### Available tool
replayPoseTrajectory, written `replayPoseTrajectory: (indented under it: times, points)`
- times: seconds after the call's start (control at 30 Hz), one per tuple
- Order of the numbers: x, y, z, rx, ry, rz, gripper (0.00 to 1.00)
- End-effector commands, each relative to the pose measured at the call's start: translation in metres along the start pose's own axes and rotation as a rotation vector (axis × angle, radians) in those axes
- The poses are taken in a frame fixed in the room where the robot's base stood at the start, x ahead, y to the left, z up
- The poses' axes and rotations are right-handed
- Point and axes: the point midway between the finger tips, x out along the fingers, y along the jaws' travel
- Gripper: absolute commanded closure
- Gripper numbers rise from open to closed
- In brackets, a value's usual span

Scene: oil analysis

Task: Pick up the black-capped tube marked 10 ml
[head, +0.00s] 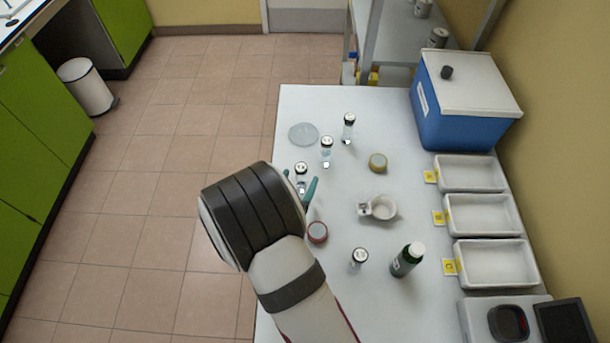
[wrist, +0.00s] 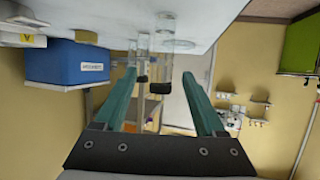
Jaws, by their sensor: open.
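My gripper (head: 300,179) is open, its green fingers on either side of a black-capped clear tube (head: 301,169) that stands upright near the table's left edge. In the upside-down wrist view this nearest tube (wrist: 164,50) shows between the open fingers (wrist: 159,74), and no contact is visible. A second black-capped tube (head: 326,152) stands behind it to the right, and a third (head: 348,128) farther back. Another capped tube (head: 359,259) stands nearer the front. The volume marks are too small to read, so I cannot tell which is 10 ml.
A clear dish (head: 303,134), yellowish round item (head: 378,162), red-rimmed round item (head: 317,232), white mortar (head: 382,207) and green bottle (head: 407,260) stand on the table. White trays (head: 470,173) and a blue box (head: 466,100) line the right side.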

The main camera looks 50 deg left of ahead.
Motion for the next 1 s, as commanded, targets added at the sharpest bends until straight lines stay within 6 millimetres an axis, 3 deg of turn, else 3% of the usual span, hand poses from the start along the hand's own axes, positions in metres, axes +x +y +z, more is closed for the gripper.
replayPoseTrajectory:
  times: [0.3,0.57,1.0]
  points:
    - [0.053,-0.002,-0.009,0.001,-0.001,0.002,0.28]
    - [0.061,-0.002,-0.009,0.0,-0.001,-0.001,0.28]
    - [0.06,-0.003,-0.009,0.0,-0.001,-0.001,1.0]
